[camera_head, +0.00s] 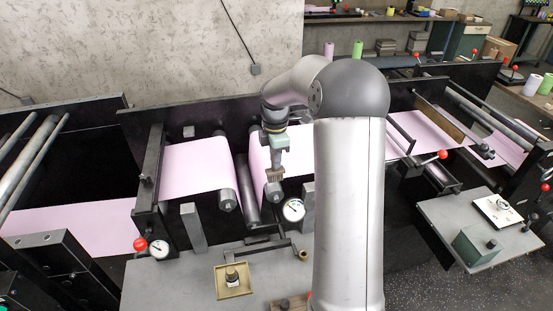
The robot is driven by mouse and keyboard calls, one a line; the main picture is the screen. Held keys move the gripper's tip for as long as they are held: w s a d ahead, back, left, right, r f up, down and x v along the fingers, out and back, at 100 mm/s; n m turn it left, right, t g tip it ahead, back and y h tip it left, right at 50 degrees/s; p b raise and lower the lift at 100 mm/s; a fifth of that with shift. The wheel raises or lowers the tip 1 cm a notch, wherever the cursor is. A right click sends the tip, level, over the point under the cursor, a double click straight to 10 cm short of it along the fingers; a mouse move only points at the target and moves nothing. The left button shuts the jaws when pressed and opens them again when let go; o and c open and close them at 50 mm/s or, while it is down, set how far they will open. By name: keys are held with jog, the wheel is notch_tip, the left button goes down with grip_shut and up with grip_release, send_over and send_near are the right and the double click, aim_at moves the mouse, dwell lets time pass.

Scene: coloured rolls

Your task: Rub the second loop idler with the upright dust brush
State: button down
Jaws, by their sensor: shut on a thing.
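My gripper (276,152) hangs below my arm in the middle of the view, pointing down. It is shut on the dust brush (274,175), whose brown lower part shows beneath the fingers; the brush hangs roughly upright. Its lower end is at or just above the grey end of a roller (275,194) with pink web over it; I cannot tell whether they touch. Another roller (228,200) carries pink web to the left, and a dark lower roller (246,210) lies between the two. Which one counts as the second loop idler is not marked.
A grey table in front holds a tan tray (234,291) with a small dark-knobbed object. A dial gauge (293,209) stands just right of the brush, and another gauge (159,249) sits at left. A crank bar (255,249) lies in front. My arm hides the machine's middle right.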

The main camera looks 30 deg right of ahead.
jog(key=shift+r+p, duration=1)
jog(key=shift+r, duration=0.7)
